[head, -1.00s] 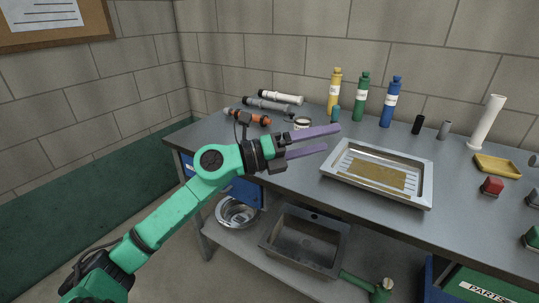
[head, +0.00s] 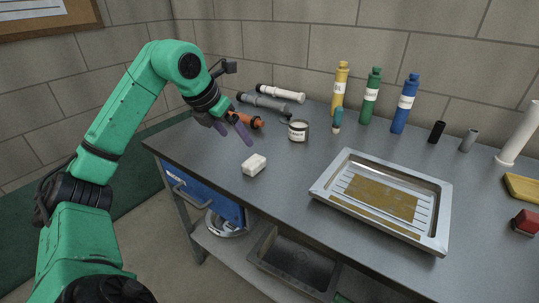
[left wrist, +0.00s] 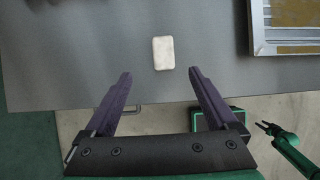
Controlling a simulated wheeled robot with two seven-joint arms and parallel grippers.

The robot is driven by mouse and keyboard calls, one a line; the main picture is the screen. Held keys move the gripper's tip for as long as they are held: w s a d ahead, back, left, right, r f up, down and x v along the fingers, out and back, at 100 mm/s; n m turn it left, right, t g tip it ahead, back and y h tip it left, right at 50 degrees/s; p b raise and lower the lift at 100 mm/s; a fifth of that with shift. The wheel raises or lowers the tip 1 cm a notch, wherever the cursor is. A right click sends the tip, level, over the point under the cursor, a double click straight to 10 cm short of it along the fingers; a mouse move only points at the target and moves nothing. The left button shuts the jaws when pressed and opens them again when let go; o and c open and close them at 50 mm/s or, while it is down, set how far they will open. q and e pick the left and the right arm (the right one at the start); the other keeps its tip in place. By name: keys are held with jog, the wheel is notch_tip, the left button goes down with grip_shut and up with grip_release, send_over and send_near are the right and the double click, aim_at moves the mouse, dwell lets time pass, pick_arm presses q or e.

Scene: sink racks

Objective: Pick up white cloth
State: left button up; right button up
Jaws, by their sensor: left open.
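The white cloth (head: 254,165) is a small pale folded block lying flat on the grey table, left of the metal tray. In the left wrist view the cloth (left wrist: 163,53) lies ahead of the fingers, roughly between their lines and apart from them. My left gripper (head: 233,134) is open and empty, its purple fingers pointing down above the table, to the left of and behind the cloth. Its two fingers also show in the left wrist view (left wrist: 160,88). My right gripper is not seen in the head view; a green arm part shows at the right edge of the left wrist view.
A metal tray (head: 328,191) with a brownish patch stands right of the cloth. Behind are a labelled can (head: 298,131), grey and white tubes, an orange-and-grey tube (head: 249,122), and yellow, green and blue bottles (head: 405,103). The table around the cloth is clear.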

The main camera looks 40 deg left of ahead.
pick_arm(q)
send_over(253, 160)
jog(key=s, duration=0.3)
notch_tip(253, 160, down, 7)
jog(key=shift+s+a+r+p, duration=0.1)
jog(key=shift+a+r+p, duration=0.1)
jog(key=shift+p, duration=0.1)
jog(key=x, duration=0.2)
jog(key=p+x, duration=0.1)
jog(key=x, duration=0.3)
jog(key=shift+w+d+f, duration=0.15)
jog(key=shift+w+d, duration=0.1)
jog(key=shift+d, duration=0.1)
jog(key=c, duration=1.4)
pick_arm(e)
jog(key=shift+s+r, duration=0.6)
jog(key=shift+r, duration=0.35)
